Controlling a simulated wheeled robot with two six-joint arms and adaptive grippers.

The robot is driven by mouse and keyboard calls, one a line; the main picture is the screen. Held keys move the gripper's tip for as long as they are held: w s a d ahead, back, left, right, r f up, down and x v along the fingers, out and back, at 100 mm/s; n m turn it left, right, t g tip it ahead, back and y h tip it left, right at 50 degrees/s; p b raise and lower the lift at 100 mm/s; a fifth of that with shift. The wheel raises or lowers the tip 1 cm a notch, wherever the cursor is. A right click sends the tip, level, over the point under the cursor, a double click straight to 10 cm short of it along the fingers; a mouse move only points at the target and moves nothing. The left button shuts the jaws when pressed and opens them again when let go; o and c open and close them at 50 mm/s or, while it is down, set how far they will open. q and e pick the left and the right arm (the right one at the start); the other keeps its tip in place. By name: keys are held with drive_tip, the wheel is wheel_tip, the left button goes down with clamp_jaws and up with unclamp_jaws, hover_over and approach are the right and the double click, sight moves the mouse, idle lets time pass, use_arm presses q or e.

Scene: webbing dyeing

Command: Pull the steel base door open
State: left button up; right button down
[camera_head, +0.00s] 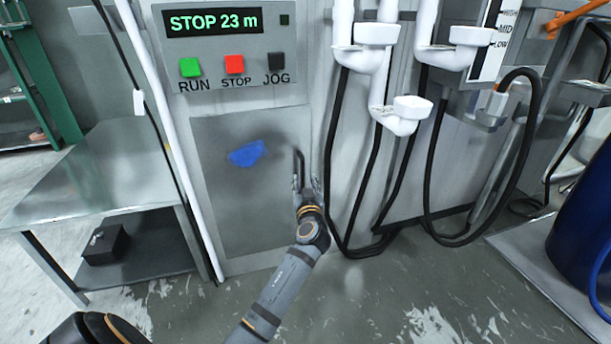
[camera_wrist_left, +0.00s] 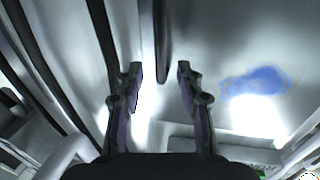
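The steel base door (camera_head: 225,200) is a grey panel below the control box, with a blue patch on it. It looks shut, flush with the cabinet front. Its dark upright bar handle (camera_head: 299,163) is near the door's right edge; it also shows in the left wrist view (camera_wrist_left: 162,40). My left gripper (camera_head: 306,186) is at the handle's lower part. In the left wrist view my left gripper (camera_wrist_left: 159,75) has its fingers apart, with the handle ahead, roughly in line with the gap. I see no finger touching it. My right gripper is not in view.
A control panel (camera_head: 225,45) reading "STOP 23 m" is above the door. A steel table (camera_head: 100,165) stands close on the left, with a black box (camera_head: 105,243) on its lower shelf. Black hoses (camera_head: 340,170) hang right of the door. The floor in front is clear.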

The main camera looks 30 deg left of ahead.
sight(303, 172)
use_arm(q)
drive_tip(key=b+x, duration=0.1)
drive_tip(key=x, duration=0.4)
drive_tip(key=shift+f, duration=0.15)
drive_tip(key=shift+w+a+b, duration=0.3)
drive_tip(key=shift+w+a, duration=0.15)
drive_tip(key=shift+w, duration=0.05)
clamp_jaws()
